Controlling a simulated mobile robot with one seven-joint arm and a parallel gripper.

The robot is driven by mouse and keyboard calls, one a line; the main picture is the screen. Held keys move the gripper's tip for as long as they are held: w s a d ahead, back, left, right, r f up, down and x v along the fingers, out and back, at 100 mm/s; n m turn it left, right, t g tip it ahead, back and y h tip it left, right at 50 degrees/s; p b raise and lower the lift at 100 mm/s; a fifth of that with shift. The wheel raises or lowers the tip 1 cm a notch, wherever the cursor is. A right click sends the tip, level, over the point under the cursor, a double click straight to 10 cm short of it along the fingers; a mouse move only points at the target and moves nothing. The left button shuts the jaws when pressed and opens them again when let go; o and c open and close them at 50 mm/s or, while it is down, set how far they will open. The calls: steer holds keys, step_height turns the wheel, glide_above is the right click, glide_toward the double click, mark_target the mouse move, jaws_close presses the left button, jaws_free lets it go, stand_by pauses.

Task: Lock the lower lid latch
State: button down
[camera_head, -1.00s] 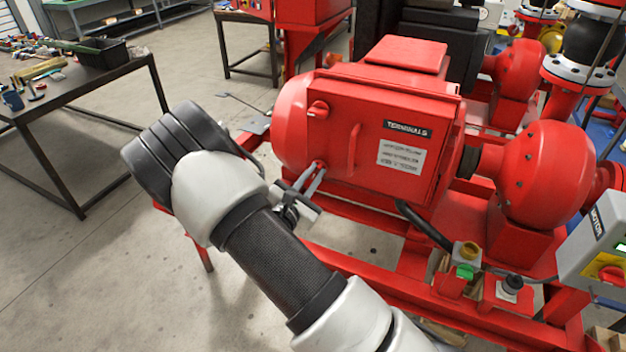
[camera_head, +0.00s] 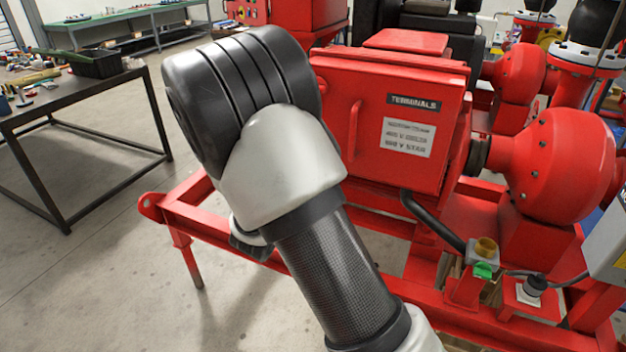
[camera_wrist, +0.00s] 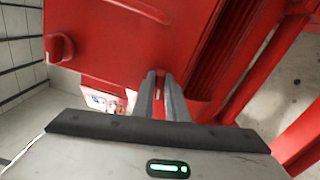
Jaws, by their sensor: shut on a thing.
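The red terminal box (camera_head: 392,130) has a door with a bar handle (camera_head: 353,128) and a TERMINALS label. The door's latch side is hidden behind my arm in the head view. In the wrist view, the door (camera_wrist: 120,45) fills the upper middle, and one red latch knob (camera_wrist: 60,47) stands clear at the left. My gripper (camera_wrist: 160,76) has its two grey fingers close together at the door's edge, shut on the lower latch (camera_wrist: 159,82). The latch is mostly hidden between the fingers, so its angle cannot be told. My gripper is hidden in the head view.
The red skid frame (camera_head: 180,205) runs below the box. A dark table (camera_head: 110,88) with tools stands at the left, with clear floor between.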

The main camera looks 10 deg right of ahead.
steer(key=m+b, duration=0.2)
steer(key=b, duration=0.1)
steer(key=shift+f+b, duration=0.2)
steer(key=shift+b, duration=0.1)
steer(key=shift+r+m, duration=0.1)
steer(key=shift+m, duration=0.2)
steer(key=c, duration=1.8)
jaws_free()
steer(key=shift+o, duration=0.2)
steer(key=v, duration=1.7)
steer(key=shift+s+p, duration=0.2)
steer(key=shift+p, duration=0.25)
steer(key=shift+a, duration=0.1)
